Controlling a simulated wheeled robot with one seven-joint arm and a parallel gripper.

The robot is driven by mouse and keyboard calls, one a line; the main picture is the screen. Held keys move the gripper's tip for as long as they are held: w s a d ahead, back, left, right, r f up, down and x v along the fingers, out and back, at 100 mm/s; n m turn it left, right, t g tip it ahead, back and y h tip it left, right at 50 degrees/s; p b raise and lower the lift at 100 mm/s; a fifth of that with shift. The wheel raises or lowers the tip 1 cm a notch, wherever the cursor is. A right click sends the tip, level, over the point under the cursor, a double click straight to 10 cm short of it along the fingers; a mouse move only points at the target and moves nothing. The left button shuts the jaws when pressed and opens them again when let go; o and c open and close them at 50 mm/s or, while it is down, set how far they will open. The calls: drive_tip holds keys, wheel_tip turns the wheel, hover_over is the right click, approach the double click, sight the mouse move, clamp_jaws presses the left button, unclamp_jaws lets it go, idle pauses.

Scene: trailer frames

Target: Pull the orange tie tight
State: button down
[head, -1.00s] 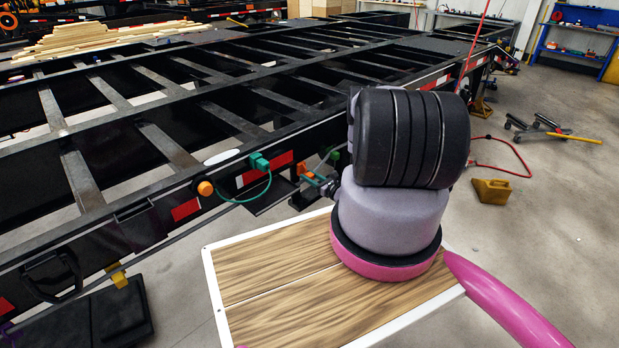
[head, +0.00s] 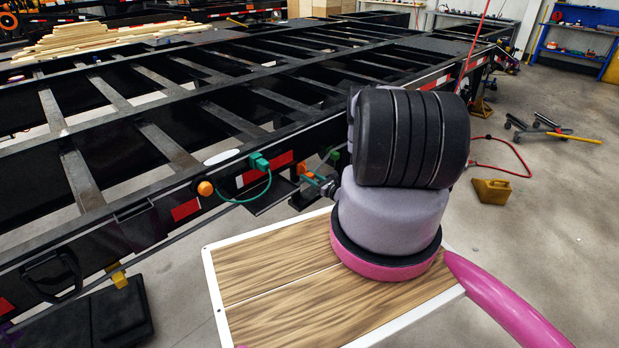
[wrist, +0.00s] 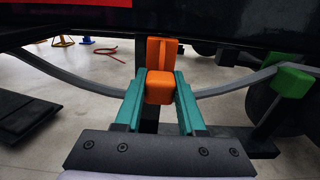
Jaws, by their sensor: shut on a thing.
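The orange tie (wrist: 159,86) is in the middle of the wrist view, just below the black trailer rail. The two teal fingers of my gripper (wrist: 160,100) are shut on its lower block, one finger on each side. A grey strap or hose runs out to the left and right behind it. In the head view the orange tie (head: 305,171) shows small at the rail, left of my arm. My gripper (head: 327,187) is partly hidden there by my arm.
The black trailer frame (head: 150,137) fills the left and middle. A green part (wrist: 292,80) hangs to the right in the wrist view. A green connector (head: 259,162) with a looped cable and an orange knob (head: 205,188) sit farther left along the rail. The floor at right is mostly open.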

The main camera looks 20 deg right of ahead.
sight(312, 178)
drive_tip(key=shift+v, duration=1.8)
drive_tip(key=shift+c, duration=2.4)
unclamp_jaws()
drive_tip(key=shift+s, duration=0.1)
drive_tip(key=v, duration=1)
drive_tip(key=shift+s+d, duration=0.15)
drive_tip(key=shift+s, duration=0.2)
